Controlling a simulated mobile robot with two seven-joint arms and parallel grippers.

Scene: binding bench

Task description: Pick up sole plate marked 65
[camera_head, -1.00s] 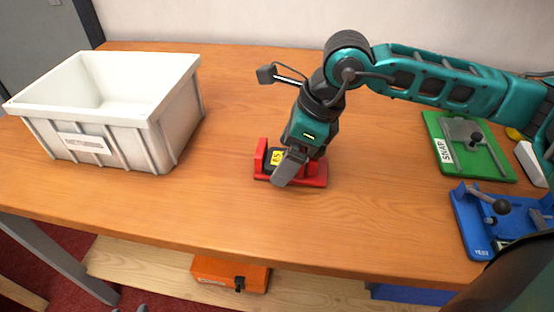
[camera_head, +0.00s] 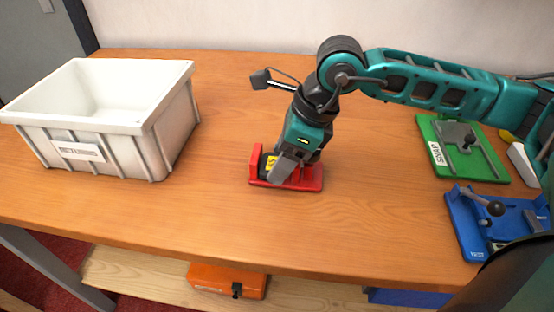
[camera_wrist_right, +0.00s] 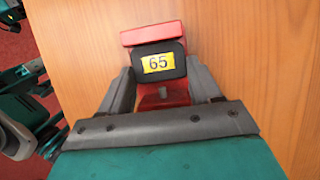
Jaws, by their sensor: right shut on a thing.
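The sole plate marked 65 is a dark block with a yellow label (camera_wrist_right: 158,63), sitting in a red holder (camera_wrist_right: 150,38) in the right wrist view. In the head view the plate (camera_head: 269,162) shows in part at the red holder (camera_head: 312,182) on the bench. My right gripper (camera_head: 280,170) reaches down over the holder and is shut on the plate. In the right wrist view its fingers (camera_wrist_right: 160,85) stand on either side of the plate, and the label faces the camera. The gripper hides part of the plate in the head view. My left gripper is not in view.
A white bin (camera_head: 150,143) stands on the bench at left. A green fixture (camera_head: 480,165) and a blue fixture (camera_head: 465,230) sit at right. An orange case (camera_head: 225,281) lies on the shelf below. The wooden bench (camera_head: 180,210) is clear around the holder.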

